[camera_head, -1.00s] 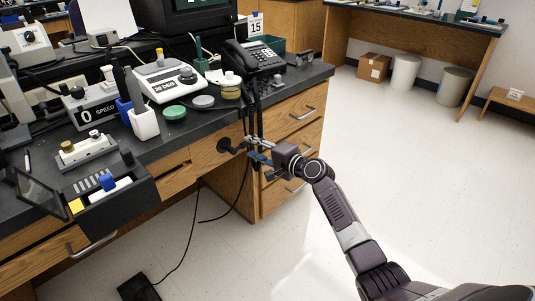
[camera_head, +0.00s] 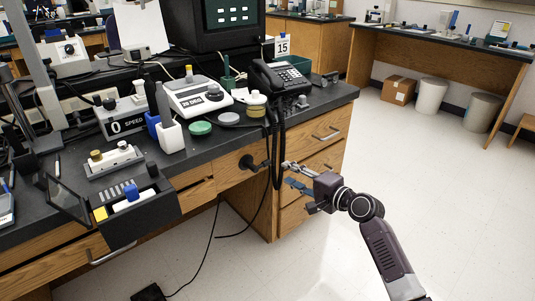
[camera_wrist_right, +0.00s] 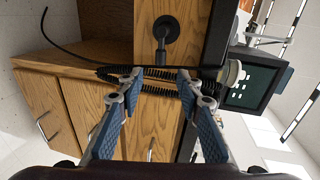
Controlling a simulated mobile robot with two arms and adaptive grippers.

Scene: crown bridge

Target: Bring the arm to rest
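My right gripper (camera_head: 289,174) is in front of the wooden bench's drawer side, below the worktop edge. Its blue-padded fingers stand apart in the wrist view (camera_wrist_right: 160,76), with nothing visibly held between them. Black hanging cords (camera_head: 277,145) pass just beside the fingertips in the head view. In the wrist view, coiled black cords (camera_wrist_right: 150,88) show across and behind the fingertips; I cannot tell whether they touch. My right arm (camera_head: 383,247) reaches in from the lower right. My left gripper is not in view.
The dark bench top (camera_head: 225,145) carries a telephone (camera_head: 280,76), a hot plate (camera_head: 197,97) and small jars. A black round fitting (camera_head: 247,162) sticks out from the bench front. An open black tray (camera_head: 140,222) overhangs at left. The floor (camera_head: 430,170) at right is clear.

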